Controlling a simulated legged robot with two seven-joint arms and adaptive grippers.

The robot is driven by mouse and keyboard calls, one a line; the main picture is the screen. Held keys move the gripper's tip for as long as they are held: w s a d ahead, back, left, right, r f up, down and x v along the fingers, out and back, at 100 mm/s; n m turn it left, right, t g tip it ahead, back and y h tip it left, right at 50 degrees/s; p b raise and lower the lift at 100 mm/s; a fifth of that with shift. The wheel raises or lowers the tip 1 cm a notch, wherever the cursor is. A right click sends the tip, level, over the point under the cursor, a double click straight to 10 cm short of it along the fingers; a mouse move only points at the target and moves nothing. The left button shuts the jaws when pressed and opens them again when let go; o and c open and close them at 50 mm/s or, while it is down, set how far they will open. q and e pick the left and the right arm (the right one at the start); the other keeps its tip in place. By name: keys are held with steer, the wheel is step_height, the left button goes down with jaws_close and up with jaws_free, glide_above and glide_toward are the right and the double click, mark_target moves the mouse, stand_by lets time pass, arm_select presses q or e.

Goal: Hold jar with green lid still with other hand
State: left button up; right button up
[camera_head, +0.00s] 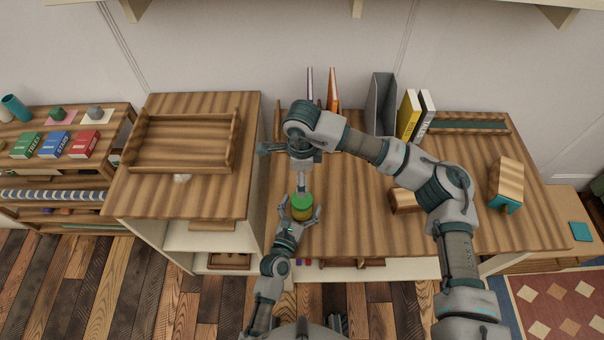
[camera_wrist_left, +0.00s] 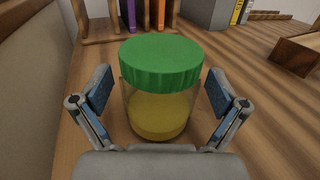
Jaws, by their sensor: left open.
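The jar with the green lid (camera_head: 302,201) stands upright near the front left of the desk. Its clear body shows yellow contents in the left wrist view (camera_wrist_left: 158,112). My left gripper (camera_head: 300,209) is open, with one finger on each side of the jar; in the left wrist view gaps show between both fingers and the glass. My right gripper (camera_head: 301,184) points down above the lid. The lid's top looks bare in the left wrist view, so the right gripper seems apart from it. Its fingers are too small and edge-on to tell their opening.
On the desk (camera_head: 345,225) are a grey file holder (camera_head: 381,104), yellow and white books (camera_head: 409,115), a small wooden box (camera_head: 404,201) and a wooden block (camera_head: 507,183). A cabinet with a wooden tray (camera_head: 183,167) stands left.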

arm_select(q)
steer(key=v, duration=1.2)
